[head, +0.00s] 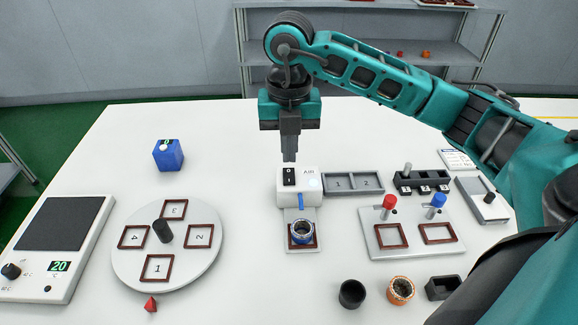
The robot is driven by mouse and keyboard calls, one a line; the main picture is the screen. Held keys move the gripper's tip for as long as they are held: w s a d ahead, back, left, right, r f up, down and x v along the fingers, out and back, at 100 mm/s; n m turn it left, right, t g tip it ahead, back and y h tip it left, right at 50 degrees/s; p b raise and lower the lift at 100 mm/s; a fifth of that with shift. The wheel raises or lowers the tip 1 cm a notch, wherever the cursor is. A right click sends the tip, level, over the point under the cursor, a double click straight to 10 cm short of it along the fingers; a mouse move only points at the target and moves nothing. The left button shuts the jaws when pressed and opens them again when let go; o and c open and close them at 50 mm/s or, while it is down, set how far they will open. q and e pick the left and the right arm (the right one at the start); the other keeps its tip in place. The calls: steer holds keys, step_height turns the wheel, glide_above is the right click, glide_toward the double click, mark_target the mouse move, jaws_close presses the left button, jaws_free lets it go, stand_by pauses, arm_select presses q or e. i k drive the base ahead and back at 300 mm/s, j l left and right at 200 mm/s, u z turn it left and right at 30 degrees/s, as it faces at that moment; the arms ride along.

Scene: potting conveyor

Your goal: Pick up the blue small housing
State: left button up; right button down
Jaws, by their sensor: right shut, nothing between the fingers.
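The blue small housing (302,233) is a short round ring with a blue outer wall and a pale rim. My left gripper is not in view.
A turntable (205,262) with numbered squares is at left, beside a hotplate (78,284). At right, a plate (410,247) has red and blue knobs. A black cup (352,294) and orange housing (401,290) stand in front.

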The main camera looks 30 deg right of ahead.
mark_target(302, 229)
steer(key=k, duration=1)
